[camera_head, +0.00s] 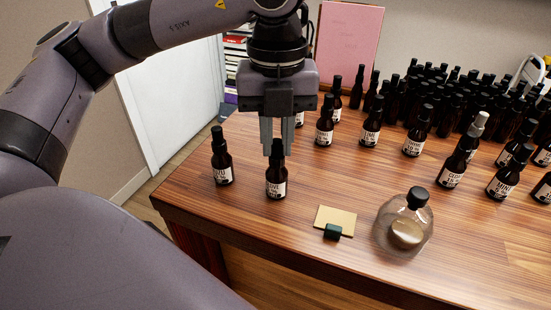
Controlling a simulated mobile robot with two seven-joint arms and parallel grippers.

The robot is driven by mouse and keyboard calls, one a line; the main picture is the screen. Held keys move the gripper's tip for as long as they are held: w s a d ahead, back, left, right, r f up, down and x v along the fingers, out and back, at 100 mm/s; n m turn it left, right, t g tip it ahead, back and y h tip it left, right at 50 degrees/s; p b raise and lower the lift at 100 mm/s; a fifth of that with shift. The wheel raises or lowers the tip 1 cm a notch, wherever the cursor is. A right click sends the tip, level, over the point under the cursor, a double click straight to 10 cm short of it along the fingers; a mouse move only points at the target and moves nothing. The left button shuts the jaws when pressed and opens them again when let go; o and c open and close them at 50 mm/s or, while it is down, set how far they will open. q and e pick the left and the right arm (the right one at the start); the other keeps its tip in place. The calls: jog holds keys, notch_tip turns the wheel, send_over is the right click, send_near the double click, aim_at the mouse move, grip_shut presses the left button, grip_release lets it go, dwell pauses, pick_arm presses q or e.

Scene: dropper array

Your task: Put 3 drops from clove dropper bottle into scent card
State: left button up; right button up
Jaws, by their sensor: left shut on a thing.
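My left gripper (277,143) points down from above and is shut on the black dropper top of a small dark bottle (277,182) near the table's front left. The bottle stands upright, its base seemingly on the wood. Its white label is too small to read surely, so I cannot confirm it is clove. The scent card (336,216), a flat tan card, lies to the right of this bottle, in a small dark green holder (333,231) at its front edge. My right gripper is not in view.
Another dark bottle (222,168) stands just left of the held one. Several bottles fill the right and back of the wooden table (300,245). A round glass jar (404,225) with a black cap stands right of the card. A pink board (348,45) stands behind.

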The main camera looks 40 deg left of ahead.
pick_arm(q)
jog(key=shift+r, duration=0.2)
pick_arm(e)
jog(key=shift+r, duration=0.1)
pick_arm(q)
jog(key=shift+r+p, duration=0.35)
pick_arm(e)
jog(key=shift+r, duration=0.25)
pick_arm(q)
jog(key=shift+r, duration=0.15)
notch_tip(320, 180, up, 8)
jog(key=p, duration=0.5)
jog(key=shift+p, duration=0.4)
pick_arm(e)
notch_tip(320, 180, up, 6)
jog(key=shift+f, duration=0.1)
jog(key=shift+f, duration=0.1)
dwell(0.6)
